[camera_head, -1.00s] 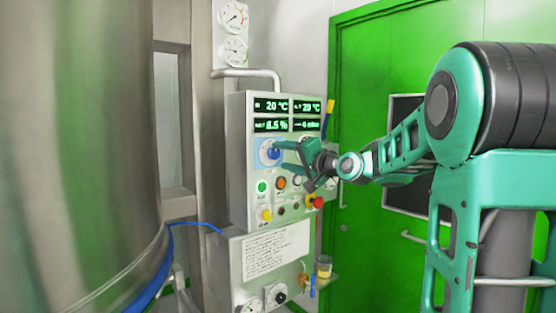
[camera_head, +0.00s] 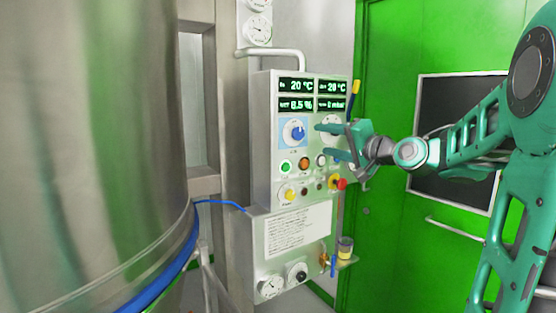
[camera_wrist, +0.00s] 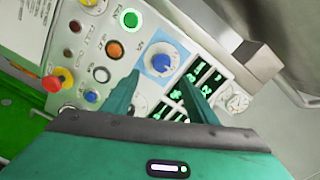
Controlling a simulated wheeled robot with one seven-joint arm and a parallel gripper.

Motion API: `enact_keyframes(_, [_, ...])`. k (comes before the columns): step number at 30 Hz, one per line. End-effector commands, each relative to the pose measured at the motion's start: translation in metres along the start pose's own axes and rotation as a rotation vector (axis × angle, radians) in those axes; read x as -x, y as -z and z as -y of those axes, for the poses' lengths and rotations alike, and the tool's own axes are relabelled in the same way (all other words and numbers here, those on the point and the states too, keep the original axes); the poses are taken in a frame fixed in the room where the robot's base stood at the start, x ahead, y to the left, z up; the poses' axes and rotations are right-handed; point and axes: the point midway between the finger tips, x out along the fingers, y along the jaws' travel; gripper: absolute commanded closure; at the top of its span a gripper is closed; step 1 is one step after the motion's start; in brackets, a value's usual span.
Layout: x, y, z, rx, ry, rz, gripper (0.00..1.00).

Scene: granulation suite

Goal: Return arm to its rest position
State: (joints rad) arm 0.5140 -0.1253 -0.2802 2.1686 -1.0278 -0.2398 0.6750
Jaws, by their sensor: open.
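My gripper (camera_head: 322,141) is open and empty in front of the control panel (camera_head: 262,150), to the right of the blue knob (camera_head: 295,131). In the wrist view my two teal fingers (camera_wrist: 160,98) stand apart. The blue knob (camera_wrist: 161,63) shows beyond the fingertips on its light blue plate, not between the jaws. My teal arm extends from the right side of the head view toward the panel. My fingers hide part of a white dial on the panel.
A large steel vessel (camera_head: 90,150) fills the left side. A green door (camera_head: 390,235) with a dark window stands behind my arm. A red emergency button (camera_head: 341,184) and a small shelf with a jar (camera_head: 344,247) stick out at the panel's right. A pipe (camera_head: 275,54) runs above.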

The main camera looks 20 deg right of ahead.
Motion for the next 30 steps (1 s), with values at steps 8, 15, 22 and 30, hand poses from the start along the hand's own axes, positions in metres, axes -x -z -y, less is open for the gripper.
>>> enact_keyframes(8, [0.004, -0.018, -0.021, 0.05, -0.088, 0.04, 0.47])
enact_keyframes(15, [0.06, -0.092, -0.123, 0.243, -0.493, 0.258, 0.47])
enact_keyframes(22, [0.17, -0.157, -0.203, 0.338, -0.864, 0.539, 0.47])
enact_keyframes(30, [0.304, -0.213, -0.239, 0.313, -1.164, 0.85, 0.47])
